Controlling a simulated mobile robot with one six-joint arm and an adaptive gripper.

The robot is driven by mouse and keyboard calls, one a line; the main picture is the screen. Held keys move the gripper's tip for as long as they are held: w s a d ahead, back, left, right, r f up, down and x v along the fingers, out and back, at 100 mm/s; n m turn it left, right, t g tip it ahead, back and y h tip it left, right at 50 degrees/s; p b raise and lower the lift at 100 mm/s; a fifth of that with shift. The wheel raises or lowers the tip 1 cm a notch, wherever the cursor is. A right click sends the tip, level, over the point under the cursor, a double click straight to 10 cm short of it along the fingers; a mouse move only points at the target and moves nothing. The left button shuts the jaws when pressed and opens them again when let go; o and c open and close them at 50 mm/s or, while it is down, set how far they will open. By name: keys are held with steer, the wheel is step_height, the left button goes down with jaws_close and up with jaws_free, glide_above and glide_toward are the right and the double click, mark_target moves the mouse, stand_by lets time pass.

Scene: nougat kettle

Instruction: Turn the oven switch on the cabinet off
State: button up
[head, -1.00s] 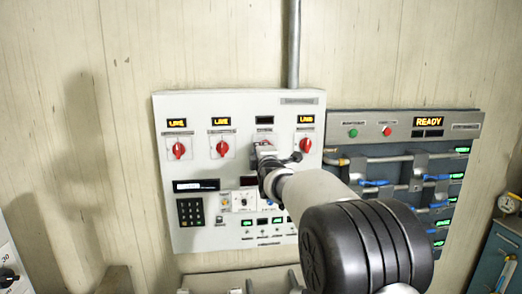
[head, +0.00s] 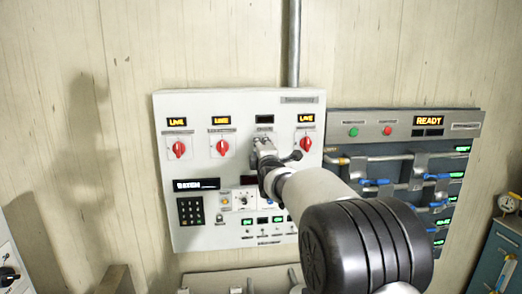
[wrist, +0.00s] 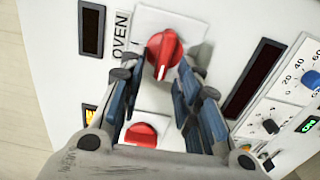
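The oven switch (wrist: 164,52) is a red rotary knob on a white plate, beside the "OVEN" label (wrist: 121,35) in the wrist view. Its white mark points down in that picture, toward the neighbouring red knob (wrist: 141,134). My gripper (wrist: 155,80) is open, its fingers spread on either side of the oven knob; contact is unclear. The window (wrist: 91,28) by the label is dark. In the head view my gripper (head: 264,146) is at the panel of the white cabinet (head: 165,235) and hides the knob. The window (head: 264,119) above it is dark.
Other red knobs, left (head: 179,149), middle (head: 222,147) and right (head: 305,145), sit under lit "LIVE" windows. A keypad (head: 190,212) and small controls lie below. A grey rack (head: 400,150) with blue-handled levers stands close on the right.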

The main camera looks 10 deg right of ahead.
steer(key=s, duration=1.2)
steer(key=s+f+m+g+b, duration=0.3)
steer(key=s+f+m, duration=0.3)
steer(key=s, duration=0.9)
steer(key=s+d+f+m+g+b, duration=0.1)
steer(key=s+f+m+g+b, duration=0.2)
steer(key=s+f, duration=0.9)
steer(key=s+d+f+m+g+b, duration=0.1)
steer(key=s+f+m+g+b, duration=0.2)
steer(key=s, duration=1.5)
step_height(320, 180, down, 7)
steer(key=m+g, duration=0.4)
steer(key=m, duration=0.2)
steer(key=shift+s+r, duration=0.15)
